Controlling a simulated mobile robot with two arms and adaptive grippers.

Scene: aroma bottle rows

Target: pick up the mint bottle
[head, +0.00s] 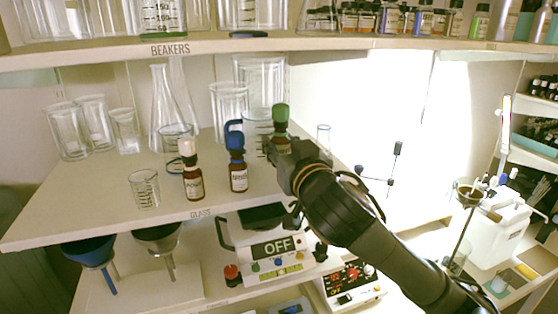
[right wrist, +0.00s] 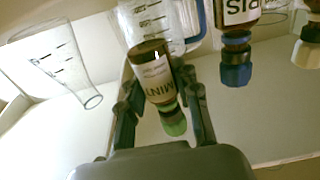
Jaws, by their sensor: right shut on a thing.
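The mint bottle is a small brown bottle with a green cap (head: 281,114) and a pale label. In the right wrist view the mint bottle (right wrist: 155,72) appears cap-down, with "MINT" on its label. My right gripper (head: 277,149) is shut on it at the glass shelf (head: 95,207). The gripper hides the bottle's lower part in the head view, so I cannot tell whether it touches the shelf. A blue-capped bottle (head: 238,177) and a cream-capped bottle (head: 193,184) stand left of it. My left gripper is not in view.
Clear beakers (head: 228,101) and a flask (head: 168,108) stand close behind and left of the bottles. A small beaker (head: 145,189) is near the shelf's front edge. The beakers shelf (head: 110,50) hangs above. A device reading OFF (head: 272,249) stands below.

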